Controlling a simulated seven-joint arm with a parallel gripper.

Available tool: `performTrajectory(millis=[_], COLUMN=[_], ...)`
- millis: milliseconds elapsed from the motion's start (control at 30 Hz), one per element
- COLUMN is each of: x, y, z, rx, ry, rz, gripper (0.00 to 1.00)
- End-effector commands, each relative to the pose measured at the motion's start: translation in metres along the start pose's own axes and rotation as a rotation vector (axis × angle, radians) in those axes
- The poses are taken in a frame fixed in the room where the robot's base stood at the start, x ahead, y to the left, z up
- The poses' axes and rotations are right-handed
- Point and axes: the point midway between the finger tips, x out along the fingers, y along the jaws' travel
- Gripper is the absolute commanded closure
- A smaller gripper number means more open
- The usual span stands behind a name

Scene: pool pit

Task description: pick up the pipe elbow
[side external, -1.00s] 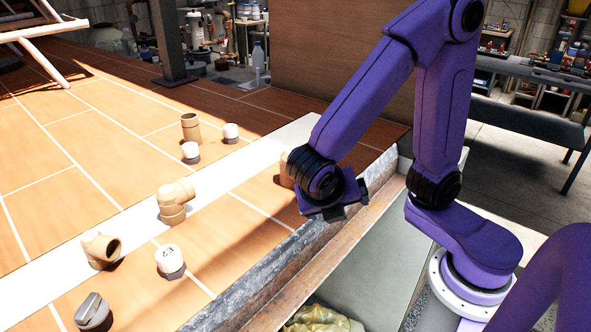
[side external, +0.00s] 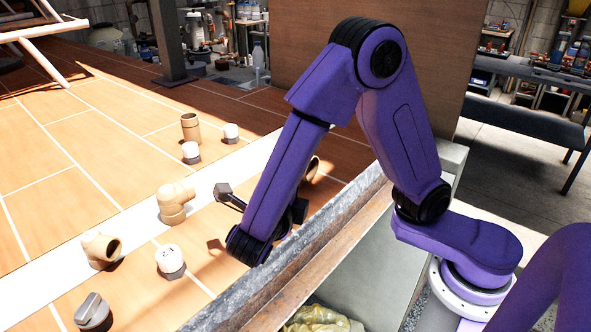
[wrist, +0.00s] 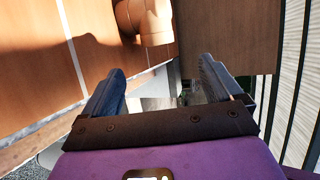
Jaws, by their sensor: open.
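Another tan fitting (side external: 313,168) is mostly hidden behind my arm. In the wrist view a tan elbow-like fitting (wrist: 150,20) shows at the top edge, beyond the fingertips and cut off by the frame; I cannot tell which one it is. My gripper (wrist: 161,70) is open with nothing between its fingers. In the side view it is largely hidden by my forearm.
A tan straight fitting (side external: 190,128) stands farther back. White-topped caps (side external: 231,132), (side external: 191,151) and (side external: 170,260) stand around the fittings. A grey-brown plug (side external: 93,312) is at the front left. A stone edge (side external: 330,215) borders the deck beside my base.

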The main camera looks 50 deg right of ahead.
Motion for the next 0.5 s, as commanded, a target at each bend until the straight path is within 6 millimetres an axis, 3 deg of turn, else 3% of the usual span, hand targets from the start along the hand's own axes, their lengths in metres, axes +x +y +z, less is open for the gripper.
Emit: performTrajectory(millis=[233, 500], x=[0.044, 0.062], y=[0.0, 0.001], z=[-0.001, 0.0], rx=[0.0, 0.001], ry=[0.003, -0.001], rz=[0.0, 0.001], gripper=[0.08, 0.08])
